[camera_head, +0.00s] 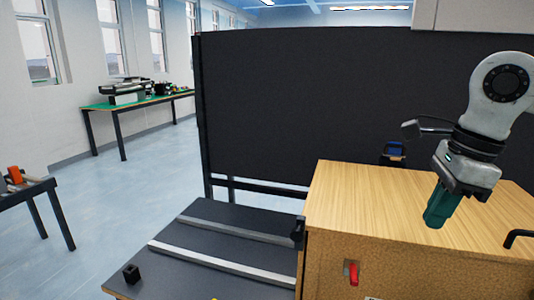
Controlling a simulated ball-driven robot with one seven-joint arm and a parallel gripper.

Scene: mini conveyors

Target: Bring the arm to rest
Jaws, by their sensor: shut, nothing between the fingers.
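My arm (492,105) comes in at the right edge, white with black joints. It bends down to my gripper (434,221), which has dark green fingers pointing down and slightly left. The fingers are together with nothing between them. The gripper is in front of or above the light wooden box top (350,200); I cannot tell the exact gap, and no contact is plain. The upper part of the arm is cut off by the frame.
A dark low table (190,245) with two grey rails lies left of the wooden box. A small black block (132,273) sits on its front left. A black panel (290,110) stands behind. A red handle (353,272) is on the box front.

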